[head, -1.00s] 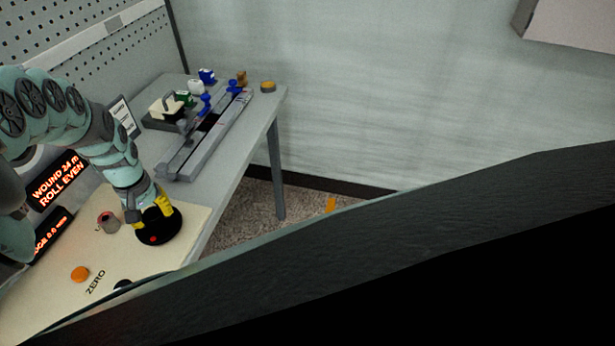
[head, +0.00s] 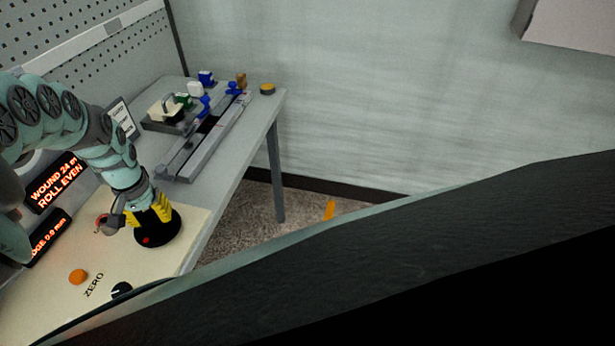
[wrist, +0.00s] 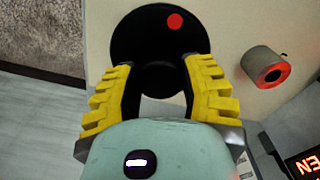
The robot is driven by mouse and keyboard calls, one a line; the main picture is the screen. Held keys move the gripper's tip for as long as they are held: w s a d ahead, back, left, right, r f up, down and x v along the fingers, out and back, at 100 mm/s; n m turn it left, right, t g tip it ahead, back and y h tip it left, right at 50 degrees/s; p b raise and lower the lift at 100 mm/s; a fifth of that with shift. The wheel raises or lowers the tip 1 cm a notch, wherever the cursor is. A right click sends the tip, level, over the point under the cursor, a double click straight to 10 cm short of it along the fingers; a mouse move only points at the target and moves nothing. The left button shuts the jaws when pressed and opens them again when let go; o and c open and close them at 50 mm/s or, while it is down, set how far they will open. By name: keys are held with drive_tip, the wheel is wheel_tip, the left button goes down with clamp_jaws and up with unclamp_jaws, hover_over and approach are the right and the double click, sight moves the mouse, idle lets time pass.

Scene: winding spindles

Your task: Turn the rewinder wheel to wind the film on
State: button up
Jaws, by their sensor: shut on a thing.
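The rewinder wheel is a black disc (head: 165,235) with a red dot near its rim, on the cream panel. It fills the top middle of the wrist view (wrist: 135,28), with its red dot at the upper right. My gripper (head: 150,212) is over the wheel, its yellow fingers shut on the wheel's raised black hub (wrist: 158,77). The fingers hide part of the hub. The upper display (head: 55,182) reads WOUND 24 m, ROLL EVEN.
A grey knob (wrist: 264,66) with a red glow stands beside the wheel. An orange button (head: 78,277) and a black knob (head: 121,290) are nearer. A lower display (head: 45,237) shows 0.0 mm. A grey rail fixture (head: 212,140) and small bottles stand farther back.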

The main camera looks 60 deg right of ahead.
sight(149, 215)
drive_tip(key=o, duration=1.2)
drive_tip(key=shift+r, duration=0.1)
drive_tip(key=shift+w+r, duration=0.1)
drive_tip(key=shift+r, duration=0.5)
wheel_tip(149, 215, up, 6)
drive_tip(key=shift+f, duration=0.25)
drive_tip(key=shift+r, duration=0.3)
